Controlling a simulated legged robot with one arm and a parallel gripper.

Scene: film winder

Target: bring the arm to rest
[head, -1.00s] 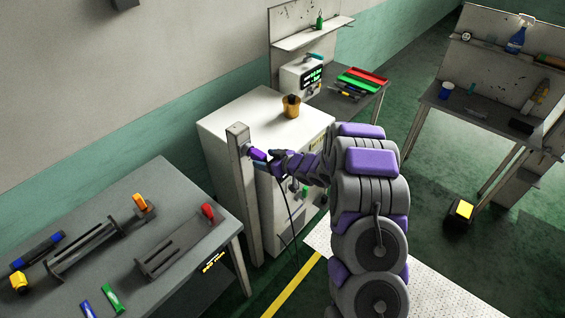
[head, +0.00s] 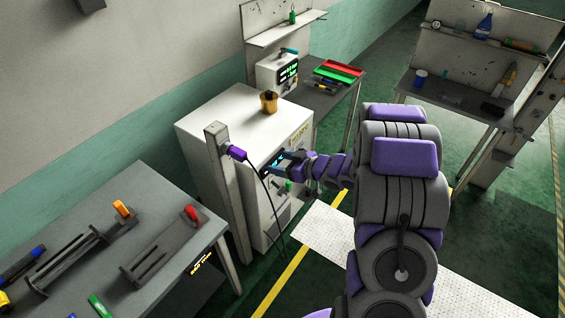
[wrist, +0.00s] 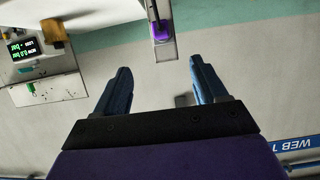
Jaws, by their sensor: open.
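In the head view my gripper (head: 283,161) is in front of the white cabinet (head: 225,110). A purple plug (head: 237,153) sits on the grey post (head: 218,180), left of my gripper and apart from it, with a black cable hanging down. The plug also shows in the wrist view (wrist: 161,32), beyond the fingers.
A brass-coloured pot (head: 268,103) stands on the cabinet. A grey workbench (head: 150,190) with dark fixtures is at the left. A bench with red and green trays (head: 338,71) is behind. A shelved stand (head: 460,95) is at the right. A perforated light platform (head: 325,235) lies on the floor.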

